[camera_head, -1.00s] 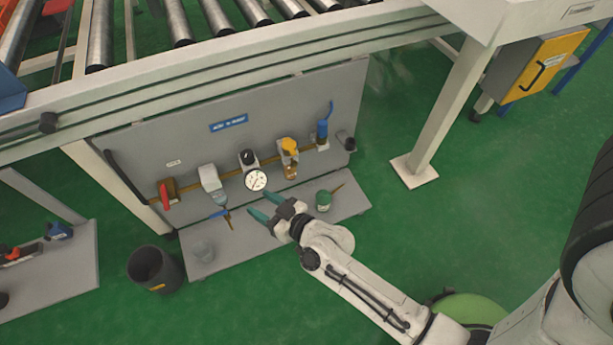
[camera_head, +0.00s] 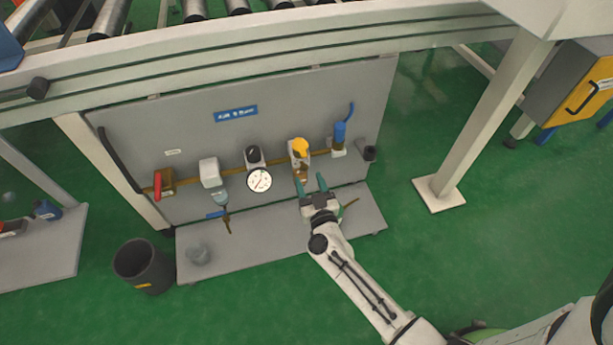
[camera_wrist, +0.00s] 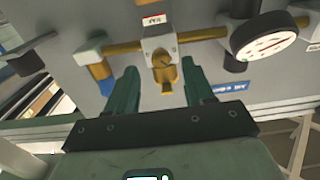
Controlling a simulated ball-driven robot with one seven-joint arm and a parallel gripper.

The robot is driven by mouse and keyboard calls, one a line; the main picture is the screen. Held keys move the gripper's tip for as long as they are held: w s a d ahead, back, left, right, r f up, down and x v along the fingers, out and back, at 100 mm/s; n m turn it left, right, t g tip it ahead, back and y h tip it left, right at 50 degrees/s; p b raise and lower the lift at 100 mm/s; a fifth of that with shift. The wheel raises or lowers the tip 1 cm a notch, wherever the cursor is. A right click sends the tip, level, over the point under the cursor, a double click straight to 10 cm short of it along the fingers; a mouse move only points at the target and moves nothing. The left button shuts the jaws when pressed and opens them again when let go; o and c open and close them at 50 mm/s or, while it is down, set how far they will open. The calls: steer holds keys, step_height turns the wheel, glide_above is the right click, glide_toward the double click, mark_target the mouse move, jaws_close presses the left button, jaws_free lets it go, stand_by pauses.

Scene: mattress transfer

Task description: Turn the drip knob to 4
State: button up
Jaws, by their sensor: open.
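The likely drip knob is the yellow top (camera_head: 299,148) of a unit with an amber bowl (camera_head: 301,173) on the panel's pipe, right of the dial gauge (camera_head: 259,181). My gripper (camera_head: 311,184) is open and empty, its green fingertips just below and right of this unit. In the wrist view, a yellow-brass knob (camera_wrist: 164,72) on a grey block (camera_wrist: 158,42) appears between the spread fingers (camera_wrist: 160,76); I cannot tell contact. No number on the knob is readable. The gauge (camera_wrist: 264,36) shows at the upper right there.
The grey panel (camera_head: 370,90) also carries a red-handled valve (camera_head: 158,185), a white-topped filter (camera_head: 210,172) and a blue valve (camera_head: 339,135). A shelf (camera_head: 265,232) juts out below. A dark bin (camera_head: 143,266) stands left; a post (camera_head: 480,120) stands right. The conveyor rail (camera_head: 250,45) overhangs.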

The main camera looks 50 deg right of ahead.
mark_target(304, 170)
steer(key=shift+b+x, duration=0.35)
steer(key=shift+x, duration=1.4)
steer(key=shift+c, duration=0.4)
jaws_close()
